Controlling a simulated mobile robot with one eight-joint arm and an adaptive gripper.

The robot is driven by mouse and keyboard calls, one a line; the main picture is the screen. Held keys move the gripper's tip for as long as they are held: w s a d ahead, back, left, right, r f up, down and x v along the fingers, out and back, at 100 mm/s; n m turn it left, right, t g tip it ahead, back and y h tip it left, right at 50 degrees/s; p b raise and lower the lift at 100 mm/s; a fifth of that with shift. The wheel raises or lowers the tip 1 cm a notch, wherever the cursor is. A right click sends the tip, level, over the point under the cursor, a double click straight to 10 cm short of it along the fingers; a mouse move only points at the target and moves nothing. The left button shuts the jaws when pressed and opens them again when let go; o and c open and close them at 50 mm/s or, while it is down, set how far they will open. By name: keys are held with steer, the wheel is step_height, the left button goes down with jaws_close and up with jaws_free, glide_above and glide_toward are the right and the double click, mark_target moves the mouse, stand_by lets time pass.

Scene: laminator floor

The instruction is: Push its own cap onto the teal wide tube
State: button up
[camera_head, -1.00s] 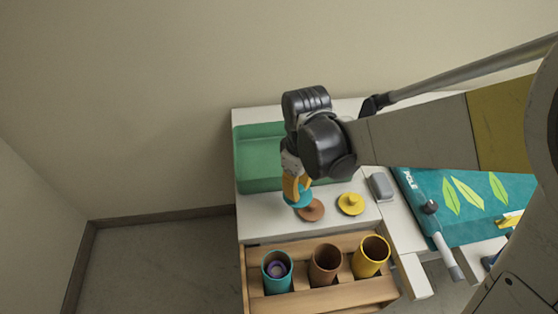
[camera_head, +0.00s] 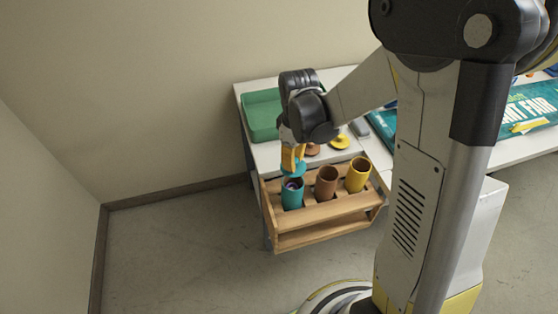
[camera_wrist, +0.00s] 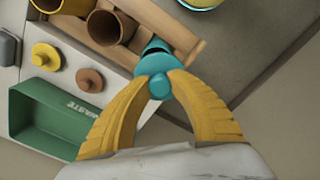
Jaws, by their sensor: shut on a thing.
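My gripper (camera_head: 293,163) is shut on the knob of the teal cap (camera_head: 292,171). The yellow fingers point down and the cap hangs below them. The teal wide tube (camera_head: 292,198) stands in the left place of the wooden rack, with something purple inside its mouth. The cap is over or just behind the tube's mouth in the head view; the purple still shows, so it is not seated. In the wrist view the teal cap (camera_wrist: 155,63) and its knob sit between the fingertips (camera_wrist: 160,82) and hide most of the tube.
The wooden rack (camera_head: 325,212) also holds a brown tube (camera_head: 326,184) and a yellow tube (camera_head: 358,175), both uncapped. A brown cap (camera_wrist: 89,80) and a yellow cap (camera_wrist: 45,57) lie on the white table behind. A green bin (camera_head: 262,117) stands at the back left.

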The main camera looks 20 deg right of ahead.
steer(key=shift+w+d+f+b, duration=0.2)
steer(key=shift+f+b, duration=0.1)
steer(key=shift+f, duration=0.15)
steer(key=shift+w+d+f+b, duration=0.15)
steer(key=shift+f+b, duration=0.1)
steer(key=shift+f, duration=0.15)
steer(key=shift+a+f+b, duration=0.1)
steer(key=shift+f+b, duration=1.7)
steer(key=shift+f, duration=0.55)
steer(key=shift+s, duration=0.1)
steer(key=shift+f+b, duration=0.75)
steer(key=shift+b, duration=0.55)
stand_by(0.6)
steer(key=o, duration=1.5)
steer(key=shift+r, duration=0.1)
